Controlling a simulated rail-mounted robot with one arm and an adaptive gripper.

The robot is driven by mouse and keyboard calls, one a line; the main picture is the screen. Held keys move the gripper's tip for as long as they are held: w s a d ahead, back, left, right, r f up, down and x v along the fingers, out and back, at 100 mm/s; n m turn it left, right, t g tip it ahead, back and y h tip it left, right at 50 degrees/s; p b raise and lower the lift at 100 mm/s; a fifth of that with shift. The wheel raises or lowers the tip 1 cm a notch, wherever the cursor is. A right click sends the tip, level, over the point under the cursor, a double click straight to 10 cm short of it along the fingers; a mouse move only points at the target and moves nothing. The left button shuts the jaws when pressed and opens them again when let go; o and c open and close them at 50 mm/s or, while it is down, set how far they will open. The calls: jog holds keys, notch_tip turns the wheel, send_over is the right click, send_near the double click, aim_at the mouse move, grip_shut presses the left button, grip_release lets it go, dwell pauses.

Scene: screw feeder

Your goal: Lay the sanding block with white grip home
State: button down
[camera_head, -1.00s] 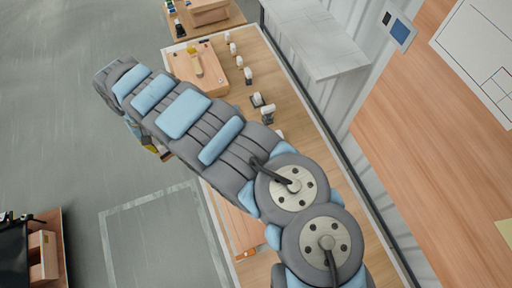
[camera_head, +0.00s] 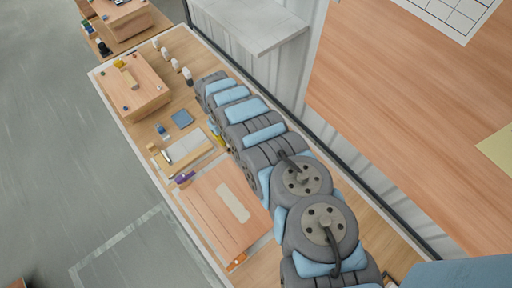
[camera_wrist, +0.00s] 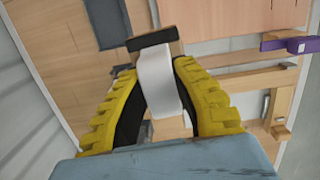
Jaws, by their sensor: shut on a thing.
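In the wrist view my gripper (camera_wrist: 155,75) has its yellow fingers with dark pads closed on both sides of the white grip (camera_wrist: 158,88) of a sanding block (camera_wrist: 152,41). A dark bar and a wooden part of the block show beyond the fingertips. The block is held over the bench, and its gap to the surface cannot be told. In the head view only a yellow bit of my gripper (camera_head: 219,140) shows beside my arm; the held block is hidden there. Which spot is its home cannot be told.
Several white-topped pieces (camera_head: 176,65) stand along the bench's back edge. A raised wooden block (camera_head: 135,88), a blue-grey pad (camera_head: 182,119), a purple tool (camera_head: 185,178), and a wooden board (camera_head: 210,215) with a pale strip lie on the bench. A grey shelf (camera_head: 248,25) overhangs behind.

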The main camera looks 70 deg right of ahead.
jog(key=s+d+f+b, duration=0.2)
jog(key=s+d+f, duration=0.3)
jog(key=s, duration=0.5)
notch_tip(320, 180, down, 2)
jog(key=shift+s+d+f+m, duration=0.2)
jog(key=shift+s+d+m, duration=0.1)
jog(key=shift+s+f+b, duration=0.1)
jog(key=shift+f+b, duration=1.4)
jog(key=shift+f, duration=0.75)
jog(key=shift+f, duration=0.25)
jog(key=shift+f+b, duration=0.35)
jog(key=shift+b, duration=0.1)
jog(key=shift+f+b, duration=0.5)
jog(key=shift+f, duration=0.2)
jog(key=c, duration=0.9)
grip_release()
jog(key=shift+c, duration=0.2)
